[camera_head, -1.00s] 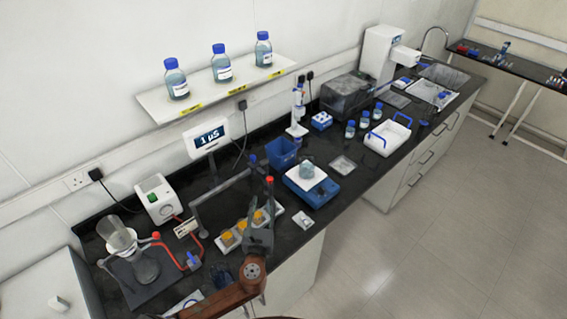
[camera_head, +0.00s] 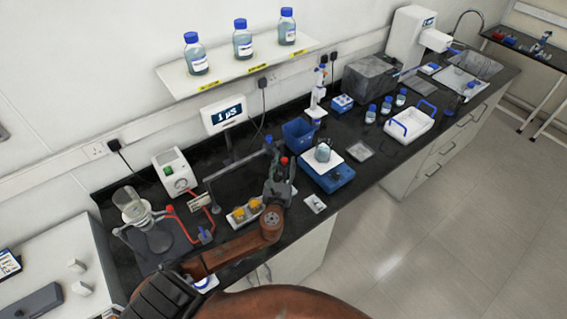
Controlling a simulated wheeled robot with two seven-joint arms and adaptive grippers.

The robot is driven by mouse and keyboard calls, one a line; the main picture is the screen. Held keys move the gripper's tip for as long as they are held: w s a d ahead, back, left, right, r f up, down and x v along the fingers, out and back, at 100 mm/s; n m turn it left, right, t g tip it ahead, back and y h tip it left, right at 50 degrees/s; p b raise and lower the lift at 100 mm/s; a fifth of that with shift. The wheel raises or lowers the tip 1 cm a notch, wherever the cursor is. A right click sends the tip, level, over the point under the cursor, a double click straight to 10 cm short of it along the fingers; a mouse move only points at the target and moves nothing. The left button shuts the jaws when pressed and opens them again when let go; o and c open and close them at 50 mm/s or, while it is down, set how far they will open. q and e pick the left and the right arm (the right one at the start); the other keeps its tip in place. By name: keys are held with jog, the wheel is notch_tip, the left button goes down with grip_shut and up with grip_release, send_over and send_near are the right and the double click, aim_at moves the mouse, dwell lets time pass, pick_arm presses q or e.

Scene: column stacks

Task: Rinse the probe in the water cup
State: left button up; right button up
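A meter (camera_head: 226,114) with a lit display stands against the wall side of the bench. A grey jointed arm (camera_head: 230,173) stands in front of it, with a small dark piece (camera_head: 268,144) at its far end that may be the probe. A thin red-topped item (camera_head: 284,161) shows at my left gripper (camera_head: 280,175); I cannot tell if it is held. The gripper is over the bench, its fingers too small to read. A clear beaker (camera_head: 323,153) of bluish liquid, possibly the water cup, stands on a blue stirrer (camera_head: 330,180). My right gripper is out of view.
A blue bin (camera_head: 297,134) stands behind the stirrer. A glass vessel (camera_head: 131,207) and red tubing are at left.

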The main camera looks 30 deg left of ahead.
pick_arm(q)
jog(key=shift+c, duration=0.2)
grip_shut()
dwell(0.5)
